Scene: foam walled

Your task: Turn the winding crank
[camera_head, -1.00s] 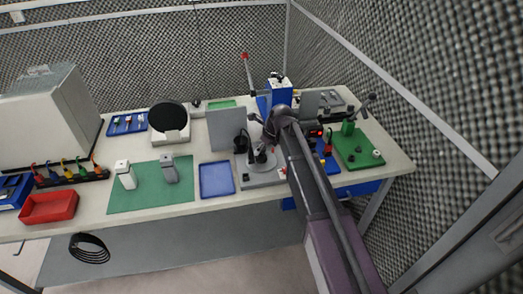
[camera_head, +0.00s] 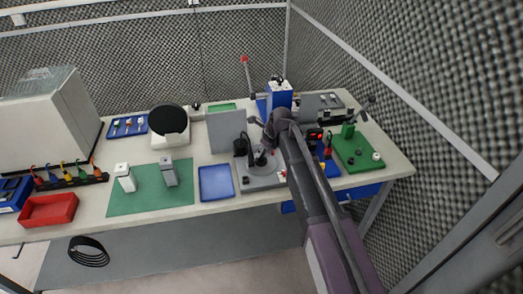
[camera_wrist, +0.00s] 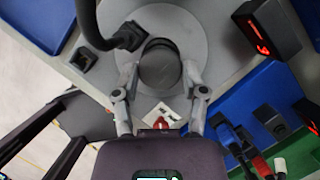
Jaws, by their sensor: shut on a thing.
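A grey round disc (camera_wrist: 205,30) sits on a grey base plate (camera_head: 262,183) near the front of the bench, right of centre. A dark round knob (camera_wrist: 160,62) stands over the disc and looks like the crank's handle. My gripper (camera_wrist: 160,76) is shut on this knob, one finger on each side, seen from above in the wrist view. In the head view my gripper (camera_head: 267,150) reaches down over the disc, and my arm hides part of the plate's right side. How the knob joins the disc is hidden.
A thick black curved arm (camera_wrist: 92,25) ends close beside the knob. A box with a red display (camera_head: 315,134) stands to the right. A blue tray (camera_head: 216,182) lies left of the plate, and a grey upright panel (camera_head: 226,131) stands behind it.

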